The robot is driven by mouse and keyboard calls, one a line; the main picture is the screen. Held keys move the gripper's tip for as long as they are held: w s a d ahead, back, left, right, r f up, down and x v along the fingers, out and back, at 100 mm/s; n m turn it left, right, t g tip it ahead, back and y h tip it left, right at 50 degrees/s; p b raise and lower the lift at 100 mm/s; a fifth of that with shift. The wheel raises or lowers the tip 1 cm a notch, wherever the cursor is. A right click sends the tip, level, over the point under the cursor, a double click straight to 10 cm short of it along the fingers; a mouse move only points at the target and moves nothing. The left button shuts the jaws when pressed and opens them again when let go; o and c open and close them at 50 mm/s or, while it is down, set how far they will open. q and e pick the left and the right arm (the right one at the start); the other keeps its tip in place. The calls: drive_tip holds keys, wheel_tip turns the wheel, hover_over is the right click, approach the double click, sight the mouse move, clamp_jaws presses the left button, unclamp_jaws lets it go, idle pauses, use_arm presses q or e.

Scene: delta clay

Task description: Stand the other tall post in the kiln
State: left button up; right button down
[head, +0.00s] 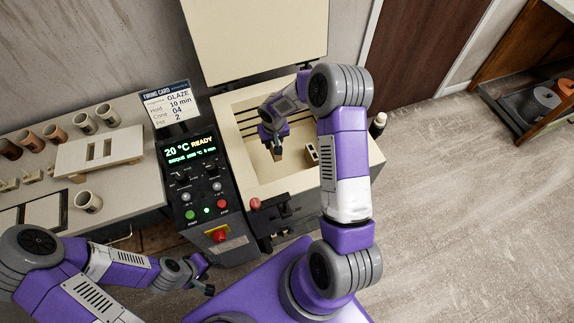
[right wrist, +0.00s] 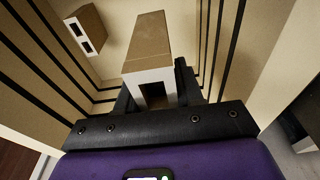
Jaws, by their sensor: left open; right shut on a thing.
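The kiln (head: 236,166) is open, with its lid (head: 258,40) raised. My right gripper (head: 276,146) reaches down inside the kiln and is shut on a tan post (right wrist: 150,40) with a square hole in its pale end. The post lies between the black fingers in the right wrist view (right wrist: 154,90). Whether its lower end touches the kiln floor I cannot tell. A second post (head: 312,153), with two holes in its end, is in the kiln to the right; it also shows in the right wrist view (right wrist: 86,30). My left gripper (head: 203,280) is open and empty, low before the control panel.
The control panel (head: 205,180) stands left of the kiln and reads 20 °C READY. A firing card (head: 167,101) is above it. The left bench holds several cups (head: 88,201), a pale slotted block (head: 100,153) and small pieces (head: 32,176). Dark grooves line the kiln walls.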

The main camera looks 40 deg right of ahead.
drive_tip(key=f+b, duration=0.4)
drive_tip(key=f, duration=0.3)
drive_tip(key=f+b, duration=0.4)
drive_tip(key=f, duration=0.3)
drive_tip(key=f+b, duration=0.4)
drive_tip(key=f, duration=0.3)
drive_tip(key=shift+w+b, duration=0.3)
drive_tip(key=shift+w, duration=0.05)
drive_tip(key=shift+r, duration=0.15)
drive_tip(key=c, duration=0.7)
unclamp_jaws()
